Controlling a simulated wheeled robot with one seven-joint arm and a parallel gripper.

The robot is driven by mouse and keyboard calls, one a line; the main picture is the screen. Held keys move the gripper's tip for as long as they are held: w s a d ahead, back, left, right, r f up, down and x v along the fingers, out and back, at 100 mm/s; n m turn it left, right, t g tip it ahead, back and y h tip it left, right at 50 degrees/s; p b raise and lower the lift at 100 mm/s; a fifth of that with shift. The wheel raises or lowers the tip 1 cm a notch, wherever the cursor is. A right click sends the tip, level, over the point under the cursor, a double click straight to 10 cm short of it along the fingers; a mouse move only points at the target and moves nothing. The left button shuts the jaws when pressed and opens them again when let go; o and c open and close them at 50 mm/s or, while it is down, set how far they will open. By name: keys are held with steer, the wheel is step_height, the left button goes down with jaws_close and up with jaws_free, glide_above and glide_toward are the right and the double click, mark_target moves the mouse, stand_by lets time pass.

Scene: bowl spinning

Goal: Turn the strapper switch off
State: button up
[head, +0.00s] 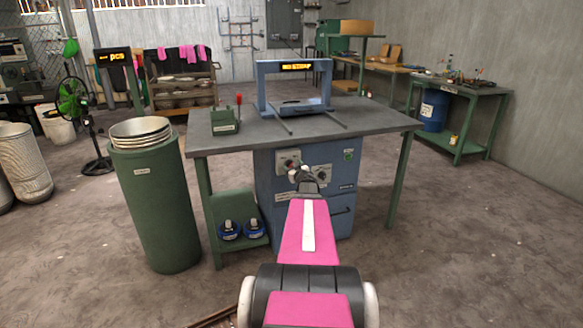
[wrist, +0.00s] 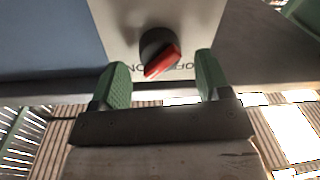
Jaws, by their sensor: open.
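The strapper is a blue arch (head: 264,90) with an amber-lit sign, on a grey-topped table over a blue cabinet (head: 335,215). Light switch plates sit on the cabinet front, partly hidden by my arm. In the wrist view, the strapper switch (wrist: 163,58) is a black round knob with a red bar handle on a pale plate. The bar slants to the lower left, towards the ON lettering; OFF is at the right, and the lettering is upside down. My gripper (wrist: 162,68) is open and empty, its green fingers either side of the knob; contact is unclear. My gripper (head: 302,175) is at the cabinet front.
A small green box with a red lever (head: 225,120) stands on the grey tabletop (head: 370,118). A tall green bin (head: 155,210) stands left of the table. Blue rolls (head: 230,230) lie on the low shelf. A green workbench (head: 458,95) is at the right. Floor at front right is clear.

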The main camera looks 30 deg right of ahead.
steer(key=shift+w+d, duration=0.15)
steer(key=shift+w, duration=0.65)
steer(key=c, duration=0.9)
